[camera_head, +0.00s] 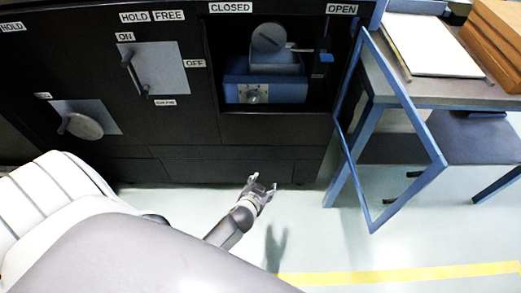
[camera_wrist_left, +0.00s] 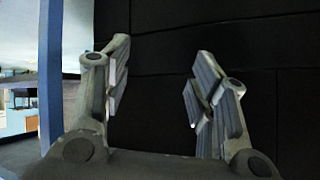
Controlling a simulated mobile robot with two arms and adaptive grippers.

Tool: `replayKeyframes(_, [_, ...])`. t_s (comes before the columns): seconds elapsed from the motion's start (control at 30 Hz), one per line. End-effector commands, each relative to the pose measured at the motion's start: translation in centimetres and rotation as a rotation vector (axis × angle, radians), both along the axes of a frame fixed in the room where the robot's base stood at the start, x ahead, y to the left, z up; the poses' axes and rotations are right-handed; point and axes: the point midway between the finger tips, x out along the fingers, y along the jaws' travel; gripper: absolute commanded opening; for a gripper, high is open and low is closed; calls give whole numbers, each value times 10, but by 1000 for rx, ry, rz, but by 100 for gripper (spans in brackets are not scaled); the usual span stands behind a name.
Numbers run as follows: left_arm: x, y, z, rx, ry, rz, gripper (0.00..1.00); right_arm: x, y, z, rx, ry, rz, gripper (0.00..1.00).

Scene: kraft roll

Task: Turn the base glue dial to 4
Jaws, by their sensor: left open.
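The small silver dial (camera_head: 252,95) sits on the front of a blue unit (camera_head: 292,92) inside the open compartment of the black machine. Its setting is too small to read. My left gripper (camera_head: 262,186) is open and empty, below the compartment and in front of the machine's lower panels. In the left wrist view the open fingers (camera_wrist_left: 158,85) face the black panel, with nothing between them. My right gripper is not in view.
The blue-framed door (camera_head: 408,190) stands open to the right of the compartment. A table (camera_head: 440,90) with a white sheet and brown boards is beyond it. A lever (camera_head: 133,75) and a round handle (camera_head: 83,126) project at left. The floor below is clear.

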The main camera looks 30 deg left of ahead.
Motion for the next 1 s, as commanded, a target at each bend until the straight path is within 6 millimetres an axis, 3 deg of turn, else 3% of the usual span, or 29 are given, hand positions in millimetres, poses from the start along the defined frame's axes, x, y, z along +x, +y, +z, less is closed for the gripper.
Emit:
replayKeyframes(0.3, [-20,-7,-18,-12,70,-26,53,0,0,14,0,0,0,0])
replayKeyframes(0.83, [-20,-7,-19,-12,73,-27,53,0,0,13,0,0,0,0])
replayKeyframes(1.0, [-33,-6,-28,-12,118,-23,53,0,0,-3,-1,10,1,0])
